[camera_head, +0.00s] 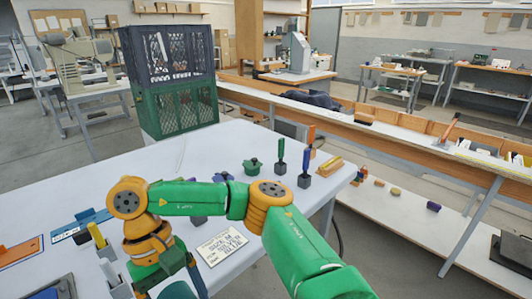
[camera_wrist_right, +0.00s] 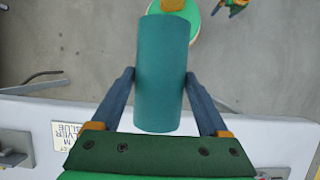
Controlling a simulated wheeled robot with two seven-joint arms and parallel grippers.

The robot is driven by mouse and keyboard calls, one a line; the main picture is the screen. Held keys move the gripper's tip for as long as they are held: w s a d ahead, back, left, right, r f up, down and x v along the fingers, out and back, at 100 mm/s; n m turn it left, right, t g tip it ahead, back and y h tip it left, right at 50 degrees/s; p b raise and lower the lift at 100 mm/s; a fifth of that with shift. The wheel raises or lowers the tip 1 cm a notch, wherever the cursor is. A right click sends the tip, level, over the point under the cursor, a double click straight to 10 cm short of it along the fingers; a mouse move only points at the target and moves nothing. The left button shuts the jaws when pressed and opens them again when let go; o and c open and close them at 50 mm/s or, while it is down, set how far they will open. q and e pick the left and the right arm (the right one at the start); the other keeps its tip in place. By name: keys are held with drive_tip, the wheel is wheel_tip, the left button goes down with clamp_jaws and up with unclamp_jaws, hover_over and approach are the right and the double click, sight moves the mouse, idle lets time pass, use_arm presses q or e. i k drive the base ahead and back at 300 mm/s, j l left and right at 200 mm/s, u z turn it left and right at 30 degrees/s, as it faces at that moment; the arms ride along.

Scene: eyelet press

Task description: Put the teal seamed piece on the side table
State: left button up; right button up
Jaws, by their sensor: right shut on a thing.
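The teal seamed piece (camera_wrist_right: 162,75) is a plain teal cylinder, held between the two dark fingers of my right gripper (camera_wrist_right: 161,78) in the right wrist view. No seam shows on the side facing the camera. In the head view my right arm bends over the white table, and a bit of teal (camera_head: 178,291) shows at the bottom edge by the gripper (camera_head: 182,262). In the wrist view the piece is seen against grey floor, past the table edge. I cannot tell which surface is the side table. My left gripper is not in view.
The white table (camera_head: 305,215) bears blue and green handled tools, a lettered card (camera_head: 222,246) and an orange-edged board (camera_head: 20,251). Stacked crates (camera_head: 178,105) stand behind it.

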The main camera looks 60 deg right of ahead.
sight(266, 145)
drive_tip(key=l+u, duration=0.15)
drive_tip(key=l, duration=0.6)
drive_tip(key=l+u, duration=0.1)
drive_tip(key=l, duration=0.6)
drive_tip(key=k+l+u, duration=0.15)
drive_tip(key=l, duration=0.55)
drive_tip(key=l+u, duration=0.1)
drive_tip(key=l, duration=0.65)
